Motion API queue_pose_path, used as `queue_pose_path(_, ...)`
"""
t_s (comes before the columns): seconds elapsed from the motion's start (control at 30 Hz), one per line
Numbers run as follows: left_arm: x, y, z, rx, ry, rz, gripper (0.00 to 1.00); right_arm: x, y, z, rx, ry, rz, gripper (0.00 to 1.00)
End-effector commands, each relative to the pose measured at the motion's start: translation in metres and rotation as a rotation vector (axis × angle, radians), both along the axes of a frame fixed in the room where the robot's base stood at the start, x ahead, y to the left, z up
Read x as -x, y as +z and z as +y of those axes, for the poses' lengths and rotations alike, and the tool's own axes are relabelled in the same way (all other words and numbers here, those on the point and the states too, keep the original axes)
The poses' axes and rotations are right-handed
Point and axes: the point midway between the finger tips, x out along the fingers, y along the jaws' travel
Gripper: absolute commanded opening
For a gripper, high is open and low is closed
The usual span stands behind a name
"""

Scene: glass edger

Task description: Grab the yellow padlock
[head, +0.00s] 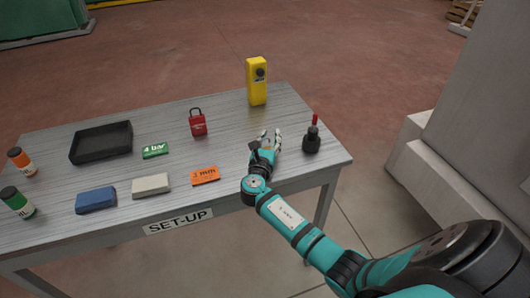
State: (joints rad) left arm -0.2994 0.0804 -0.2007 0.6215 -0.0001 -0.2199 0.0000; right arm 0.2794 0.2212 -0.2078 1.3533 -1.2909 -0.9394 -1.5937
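No yellow padlock shows in the head view. The only padlock I see is red (198,124), upright near the middle of the table. A tall yellow device (256,88) with a dark round dial stands upright at the table's back edge. My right gripper (270,138) is over the right half of the table, in front of the yellow device and right of the red padlock. Its fingers are apart with nothing visible between them. My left gripper is out of view.
The set-up table (235,120) also holds a black tray (101,141), a green card (155,151), an orange card (205,175), blue (96,200) and grey (150,185) blocks, two bottles at left, and a dark bottle-like tool (312,139) right of my gripper.

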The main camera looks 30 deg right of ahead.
Motion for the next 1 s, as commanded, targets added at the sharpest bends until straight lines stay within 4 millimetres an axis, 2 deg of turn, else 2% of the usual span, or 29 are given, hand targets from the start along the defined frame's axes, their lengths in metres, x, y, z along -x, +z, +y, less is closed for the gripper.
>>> queue_pose_path(0.03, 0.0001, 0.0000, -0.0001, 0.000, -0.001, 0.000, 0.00, 0.0001, -0.0001, 0.0002, 0.000, 0.000, 0.000, 0.19)
queue_pose_path(0.2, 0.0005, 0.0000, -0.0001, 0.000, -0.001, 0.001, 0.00, 0.0001, -0.0001, 0.0003, 0.000, 0.000, 0.000, 0.00)
queue_pose_path(1.0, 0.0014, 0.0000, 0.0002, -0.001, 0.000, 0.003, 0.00, -0.0001, 0.0027, 0.0004, 0.000, 0.000, -0.001, 0.00)
